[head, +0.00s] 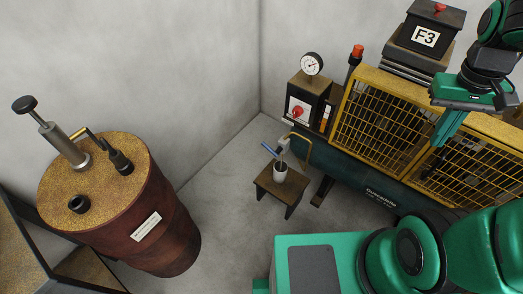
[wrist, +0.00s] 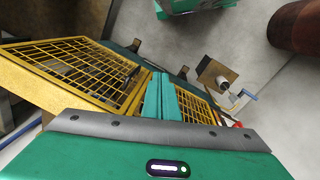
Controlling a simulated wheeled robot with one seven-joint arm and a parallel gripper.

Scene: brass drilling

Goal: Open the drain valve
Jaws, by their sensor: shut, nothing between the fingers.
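The drain valve (head: 284,143) is a small fitting with a blue lever (head: 270,150) on a brass-coloured pipe at the left end of the green compressor tank (head: 345,180). The blue lever also shows in the wrist view (wrist: 248,94), at the right. My gripper (head: 437,143) is shut and empty in front of the yellow mesh guard, well to the right of the valve and apart from it. Its fingers show in the wrist view (wrist: 160,85).
The yellow mesh guard (head: 375,110) stands along the tank, near my fingers. A switch box with a red knob (head: 297,110) and a pressure gauge (head: 312,65) stand above the valve. A rusty drum with a hand pump (head: 140,215) is at the left. Floor between drum and stool is clear.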

